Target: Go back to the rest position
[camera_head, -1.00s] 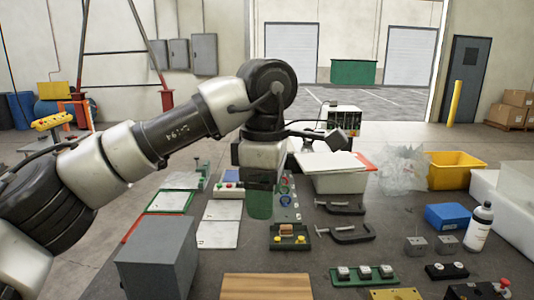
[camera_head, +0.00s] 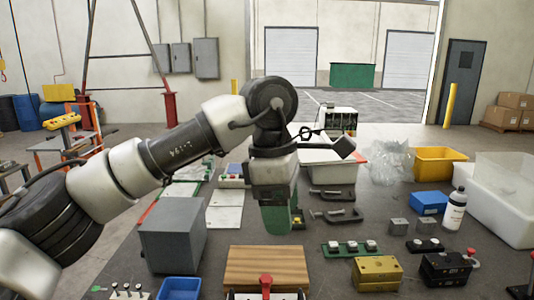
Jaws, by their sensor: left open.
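My left arm comes in from the left and reaches over the dark table (camera_head: 325,228). Its gripper (camera_head: 276,222) points down above the middle of the table, with green finger parts below a dark body. The jaws are open, and I see nothing held between them. The gripper hides most of a dark green base with yellow knobs (camera_head: 298,221) behind it. My right gripper is not in view.
A grey box (camera_head: 172,236) stands left of the gripper and a wooden board (camera_head: 265,268) lies in front. A green base with steel blocks (camera_head: 350,247), a gold block (camera_head: 377,272) and a white bottle (camera_head: 454,210) are to the right. A yellow bin (camera_head: 438,163) stands behind.

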